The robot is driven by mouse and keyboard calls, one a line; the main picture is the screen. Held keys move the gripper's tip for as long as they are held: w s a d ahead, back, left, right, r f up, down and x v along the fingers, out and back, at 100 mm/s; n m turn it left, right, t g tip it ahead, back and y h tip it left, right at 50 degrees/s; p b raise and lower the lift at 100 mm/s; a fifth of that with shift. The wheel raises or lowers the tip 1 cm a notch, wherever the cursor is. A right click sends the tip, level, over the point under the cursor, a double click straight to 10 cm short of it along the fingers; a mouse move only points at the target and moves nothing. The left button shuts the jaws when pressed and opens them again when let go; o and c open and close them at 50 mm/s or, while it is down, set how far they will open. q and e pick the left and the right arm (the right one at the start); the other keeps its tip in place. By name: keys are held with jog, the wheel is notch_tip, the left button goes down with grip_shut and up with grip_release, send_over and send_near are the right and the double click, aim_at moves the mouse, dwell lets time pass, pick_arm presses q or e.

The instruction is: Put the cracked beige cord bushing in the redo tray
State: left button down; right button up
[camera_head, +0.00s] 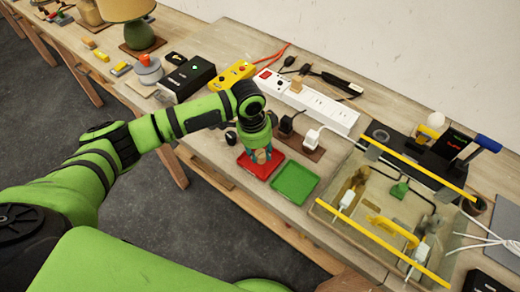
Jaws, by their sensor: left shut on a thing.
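My left gripper (262,156) points down over the red tray (262,178) on the bench. It is shut on a small beige piece, seen only in part between the fingers, which fits the beige cord bushing. I cannot see a crack at this size, nor whether the piece touches the tray floor. A green tray (295,184) lies just right of the red one and looks empty. No label on either tray is readable. My right gripper is not in view.
A white power strip (322,108) lies farther back. A clear bin with yellow rails (402,159) stands to the right. The bench's front edge is close to the trays.

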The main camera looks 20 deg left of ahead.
pick_arm(q)
jog(key=c, duration=0.9)
grip_release()
jog(key=r, duration=0.4)
jog(key=a+r+b, duration=0.1)
jog(key=r, duration=0.3)
jog(key=r+b, duration=0.1)
jog(key=r, duration=0.3)
jog(key=shift+s+a+r, duration=0.1)
jog(key=shift+s+a, duration=0.05)
jog(key=shift+s, duration=0.25)
